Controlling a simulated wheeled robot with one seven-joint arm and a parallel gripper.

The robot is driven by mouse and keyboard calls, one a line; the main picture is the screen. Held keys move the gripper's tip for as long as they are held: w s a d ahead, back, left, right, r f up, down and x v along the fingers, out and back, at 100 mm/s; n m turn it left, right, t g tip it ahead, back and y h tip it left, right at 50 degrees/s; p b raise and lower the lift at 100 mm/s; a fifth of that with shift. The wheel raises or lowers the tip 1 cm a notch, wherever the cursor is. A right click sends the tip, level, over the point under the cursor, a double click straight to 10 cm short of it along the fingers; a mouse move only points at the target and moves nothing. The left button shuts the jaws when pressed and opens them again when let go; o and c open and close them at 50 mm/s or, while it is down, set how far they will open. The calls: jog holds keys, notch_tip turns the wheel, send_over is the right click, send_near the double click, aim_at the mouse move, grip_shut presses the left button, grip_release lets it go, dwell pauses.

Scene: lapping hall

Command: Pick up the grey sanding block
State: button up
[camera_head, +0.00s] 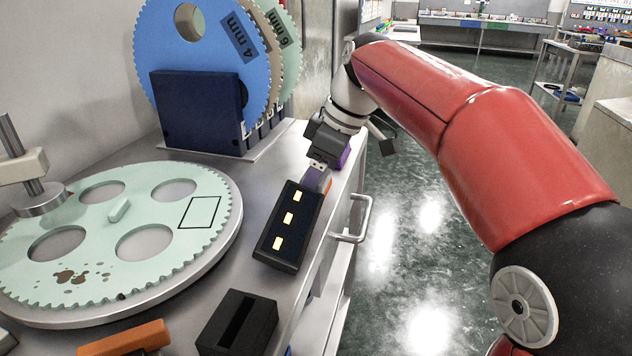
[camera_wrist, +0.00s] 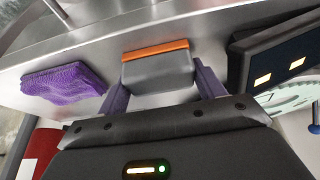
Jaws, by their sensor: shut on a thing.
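The grey sanding block (camera_wrist: 157,72) has an orange face along its far edge. In the wrist view it sits between the two purple fingers of my gripper (camera_wrist: 160,80), which is shut on it. In the head view my gripper (camera_head: 318,178) points down over the right edge of the metal bench top (camera_head: 263,184), behind the black box with yellow windows. Only a sliver of the block's orange shows there, and the rest is hidden. I cannot tell whether the block touches the bench.
The black box (camera_head: 290,227) stands close to my gripper. A purple ribbed pad (camera_wrist: 62,86) lies on the other side. A green toothed disc (camera_head: 118,216), a rack (camera_head: 200,112) with upright discs, a slotted black block (camera_head: 238,322) and an orange-topped item (camera_head: 122,338) crowd the bench.

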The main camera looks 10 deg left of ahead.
jog(key=shift+r, duration=0.15)
notch_tip(320, 180, up, 10)
jog(key=p, duration=0.2)
jog(key=shift+p, duration=0.35)
